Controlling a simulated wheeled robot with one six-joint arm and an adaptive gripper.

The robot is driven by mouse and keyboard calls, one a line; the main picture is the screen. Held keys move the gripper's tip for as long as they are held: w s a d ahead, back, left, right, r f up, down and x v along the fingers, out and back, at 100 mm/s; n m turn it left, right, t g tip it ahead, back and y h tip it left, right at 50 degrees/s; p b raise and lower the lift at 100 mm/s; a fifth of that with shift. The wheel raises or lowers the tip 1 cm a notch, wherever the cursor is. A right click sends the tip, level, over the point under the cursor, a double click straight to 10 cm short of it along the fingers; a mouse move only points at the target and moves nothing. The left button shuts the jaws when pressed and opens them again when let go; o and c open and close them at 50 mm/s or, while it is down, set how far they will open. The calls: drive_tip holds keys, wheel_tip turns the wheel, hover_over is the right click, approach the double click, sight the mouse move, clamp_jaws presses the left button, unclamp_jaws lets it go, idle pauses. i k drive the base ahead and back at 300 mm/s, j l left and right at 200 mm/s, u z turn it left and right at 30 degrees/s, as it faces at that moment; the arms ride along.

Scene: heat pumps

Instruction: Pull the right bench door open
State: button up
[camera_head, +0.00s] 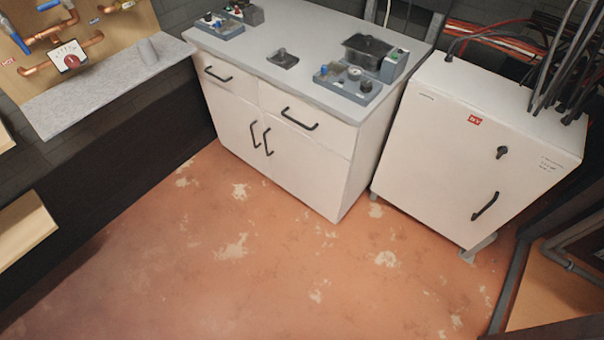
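The white bench (309,83) stands at the top middle with a grey top. Its right door (302,165) is the lower right front panel and looks closed, flush with the front. A black vertical handle (267,142) sits near the door's left edge. The bench's left door (232,120) also looks closed, with its own black handle (254,134) close beside the right door's handle. Above the right door is a drawer (305,119) with a black handle, and it looks shut. My gripper is not in view.
A white electrical cabinet (470,150) stands right of the bench, with cables on top. Gauges and control boxes (348,84) sit on the bench top. A grey ledge (105,85) with copper pipes behind it is at left. The worn orange floor (240,250) before the bench is clear.

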sight(318, 176)
drive_tip(key=i+j+u, duration=0.35)
drive_tip(key=i+j, duration=0.15)
drive_tip(key=i, duration=0.3)
drive_tip(key=i+j+u, duration=0.35)
drive_tip(key=i, duration=0.5)
drive_tip(key=i+l+u, duration=0.1)
drive_tip(key=i+u, duration=0.25)
drive_tip(key=i, duration=0.5)
